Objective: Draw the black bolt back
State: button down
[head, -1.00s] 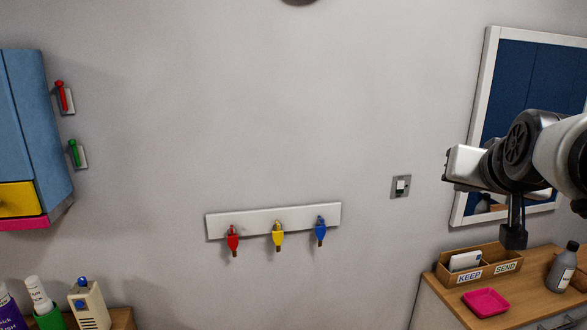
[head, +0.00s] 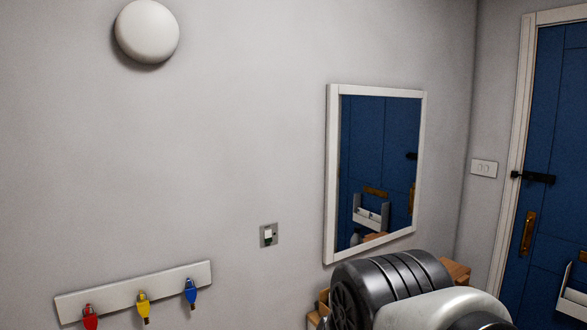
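The black bolt (head: 533,177) is on the blue door (head: 553,115) at the right of the head view. It lies level near the door's left edge and reaches toward the white frame. A darker reflection of it shows at the right side of the mirror. Part of my arm fills the bottom right of the view. My gripper is not in view, so its state is hidden.
A brass handle (head: 528,232) sits below the bolt. A white-framed mirror (head: 376,170) and a light switch (head: 269,235) are on the wall. A hook rail (head: 135,292) holds red, yellow and blue keys. A double switch (head: 484,168) is beside the door.

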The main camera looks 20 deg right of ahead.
aim_at(531, 178)
jog(key=z, duration=1.85)
jog(key=i+l, duration=0.2)
jog(key=i, duration=0.3)
jog(key=i+l, duration=0.2)
jog(key=i, duration=0.3)
jog(key=i+l, duration=0.2)
jog(key=i, duration=0.35)
jog(key=i+l, duration=0.2)
jog(key=i, duration=0.3)
jog(key=i+l, duration=0.25)
jog(key=i, duration=0.25)
jog(key=i+l+u, duration=0.1)
jog(key=i, duration=0.4)
jog(key=l, duration=0.1)
